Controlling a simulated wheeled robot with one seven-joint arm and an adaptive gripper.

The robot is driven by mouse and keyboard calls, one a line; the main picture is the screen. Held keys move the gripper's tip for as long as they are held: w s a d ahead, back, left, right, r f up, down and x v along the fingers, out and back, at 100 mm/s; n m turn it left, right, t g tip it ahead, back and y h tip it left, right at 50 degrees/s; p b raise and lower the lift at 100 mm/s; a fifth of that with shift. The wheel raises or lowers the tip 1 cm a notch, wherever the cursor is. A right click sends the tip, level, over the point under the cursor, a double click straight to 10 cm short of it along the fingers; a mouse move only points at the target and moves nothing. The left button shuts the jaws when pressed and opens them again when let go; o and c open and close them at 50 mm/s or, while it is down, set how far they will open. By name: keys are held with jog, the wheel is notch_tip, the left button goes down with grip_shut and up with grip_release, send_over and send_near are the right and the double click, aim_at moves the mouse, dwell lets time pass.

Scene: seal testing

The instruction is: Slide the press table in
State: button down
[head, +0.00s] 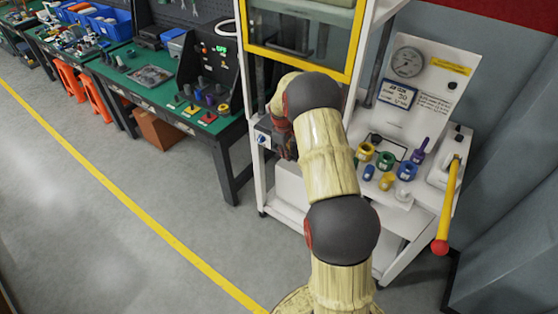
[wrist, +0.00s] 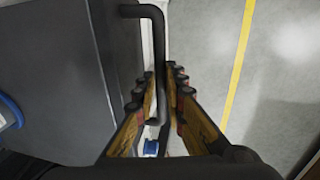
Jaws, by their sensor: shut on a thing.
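In the wrist view my gripper (wrist: 159,74) has its two fingers closed around a dark bent bar handle (wrist: 156,35). The handle joins a white edge beside a large dark grey flat surface (wrist: 55,65), which looks like the press table. In the head view my arm reaches to the white press frame (head: 261,60) below its yellow-edged guard (head: 300,67). My arm hides most of the press opening, the handle and the table there. I cannot tell how far out the table stands.
A green workbench (head: 160,90) with several parts stands left of the press. On the right, a white side shelf carries colored rings and a yellow lever with a red knob (head: 440,247). Grey floor with a yellow line (head: 150,222) is clear in front.

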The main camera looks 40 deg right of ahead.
jog(key=d, duration=0.1)
jog(key=w+d, duration=0.1)
jog(key=d, duration=0.1)
jog(key=shift+r, duration=0.1)
jog(key=shift+w, duration=0.1)
jog(key=c, duration=1.9)
grip_release()
jog(key=shift+d, duration=0.15)
jog(key=shift+o, duration=0.3)
notch_tip(320, 180, up, 12)
jog(key=a, duration=0.2)
jog(key=shift+s+a+f, duration=0.15)
jog(key=shift+s+f, duration=0.05)
jog(key=shift+s, duration=0.2)
